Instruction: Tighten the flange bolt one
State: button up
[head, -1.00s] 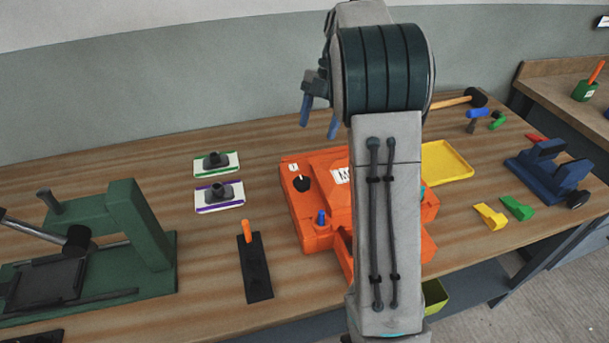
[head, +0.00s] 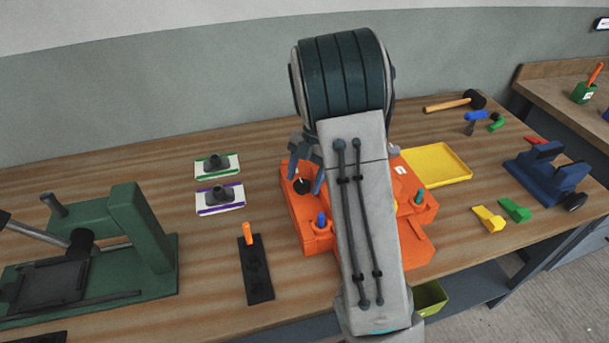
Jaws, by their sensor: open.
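The orange mould (head: 409,240) stands on the workbench, partly hidden behind my arm. On its far left corner is a dark round bolt or knob (head: 300,186); the "1" label seen beside it earlier is now covered by my gripper. A blue-topped bolt (head: 321,220) stands at its front left and a green-topped one (head: 419,197) at its right. My gripper (head: 305,183) is open, its blue fingers pointing down over the far left corner, around or just in front of the dark knob. I cannot tell whether they touch it.
A black strip with an orange peg (head: 257,272) and two white cards with dark knobs (head: 218,166) lie left of the mould. A green press (head: 140,230) stands far left. A yellow tray (head: 440,167), blue vise (head: 547,173) and mallet (head: 455,102) are at right.

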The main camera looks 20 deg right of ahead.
jog(key=c, duration=1)
jog(key=shift+o, duration=0.2)
